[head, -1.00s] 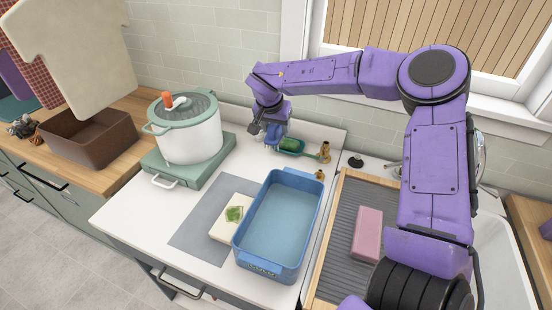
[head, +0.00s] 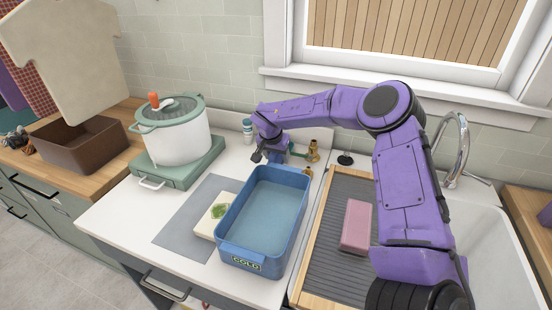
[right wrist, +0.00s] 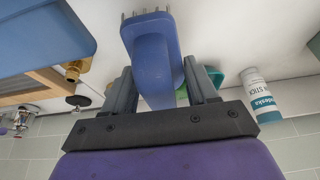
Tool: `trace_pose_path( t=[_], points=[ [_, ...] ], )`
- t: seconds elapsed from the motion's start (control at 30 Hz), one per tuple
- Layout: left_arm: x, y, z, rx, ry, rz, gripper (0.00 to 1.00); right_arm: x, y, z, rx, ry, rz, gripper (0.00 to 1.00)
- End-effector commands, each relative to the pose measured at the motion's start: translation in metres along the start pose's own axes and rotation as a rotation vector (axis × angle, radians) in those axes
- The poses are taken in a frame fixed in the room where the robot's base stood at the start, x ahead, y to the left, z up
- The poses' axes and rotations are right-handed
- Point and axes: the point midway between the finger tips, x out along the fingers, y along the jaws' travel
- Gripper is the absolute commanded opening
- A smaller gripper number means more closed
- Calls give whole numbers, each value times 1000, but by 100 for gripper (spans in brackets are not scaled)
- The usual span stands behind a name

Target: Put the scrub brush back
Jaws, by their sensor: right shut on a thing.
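My right gripper (head: 262,156) is low over the back of the white counter, behind the blue tub. In the right wrist view it is shut on the blue scrub brush (right wrist: 152,52), whose bristles show at the top edge of the picture. In the head view the brush is mostly hidden by the gripper and the tub. Part of a green thing (right wrist: 215,77) shows behind the right finger in the wrist view. I cannot tell whether the brush touches the counter. My left gripper is out of view.
The blue tub (head: 228,248) marked COLD stands in front of the gripper. A glue stick (head: 248,130) stands behind it, and brass fittings (head: 312,152) are to its right. A white pot (head: 180,140) stands at left; a pink block (head: 356,225) lies on the grey rack (head: 335,258).

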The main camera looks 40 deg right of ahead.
Motion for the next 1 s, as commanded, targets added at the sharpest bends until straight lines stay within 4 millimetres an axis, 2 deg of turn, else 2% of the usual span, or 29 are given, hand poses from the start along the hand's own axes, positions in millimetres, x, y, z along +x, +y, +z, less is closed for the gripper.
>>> trace_pose_path(
  t=[0.1, 0.47, 0.5, 0.57, 0.87, 1.0],
  points=[
    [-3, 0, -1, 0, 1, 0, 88, 11, -1, 5, -2, 0, -1, 33],
    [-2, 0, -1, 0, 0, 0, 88, 16, -1, 7, -1, 0, -1, 33],
    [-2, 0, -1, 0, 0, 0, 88, 16, -1, 8, -1, 0, -1, 64],
    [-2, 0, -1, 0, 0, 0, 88, 16, -1, 8, -1, 0, -1, 83],
    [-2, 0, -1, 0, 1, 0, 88, 15, -1, 7, -1, 1, -2, 83],
    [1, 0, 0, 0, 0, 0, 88, -3, -2, 6, 0, 2, -6, 83]
  ],
)
